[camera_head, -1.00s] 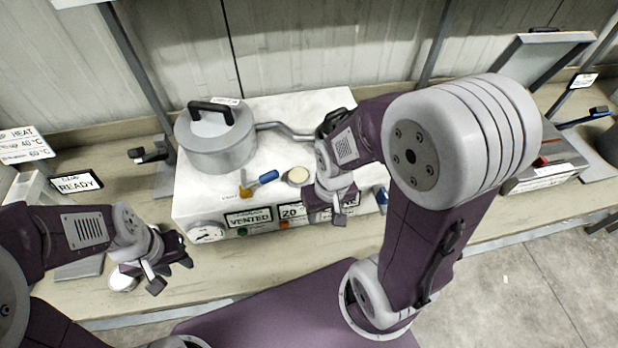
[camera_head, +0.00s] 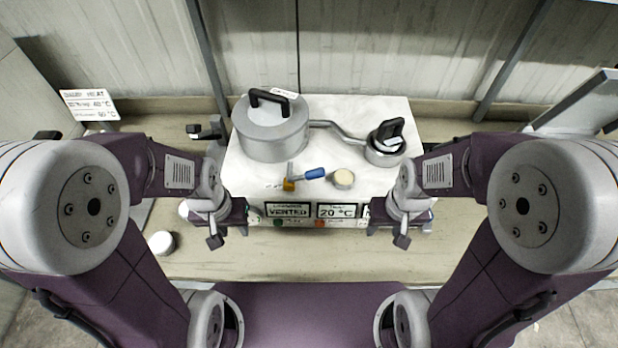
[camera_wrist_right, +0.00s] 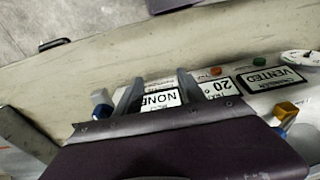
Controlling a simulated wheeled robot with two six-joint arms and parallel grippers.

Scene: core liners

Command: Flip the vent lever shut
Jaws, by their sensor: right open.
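The vent lever (camera_head: 314,173) has a blue grip and a brass-coloured base (camera_head: 289,185). It lies on the white top of the apparatus, near its front edge, with the grip pointing right. The display below it (camera_head: 287,210) reads VENTED. My right gripper (camera_head: 388,236) is open and empty at the front right of the apparatus, clear of the lever. My left gripper (camera_head: 230,236) appears open and empty at the front left, also apart from the lever.
A large lidded pot (camera_head: 270,135) stands behind the lever, joined by a pipe to a smaller vessel (camera_head: 385,150). A round pale-topped knob (camera_head: 343,178) is right of the lever. A 20 °C display (camera_head: 338,210) is on the front.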

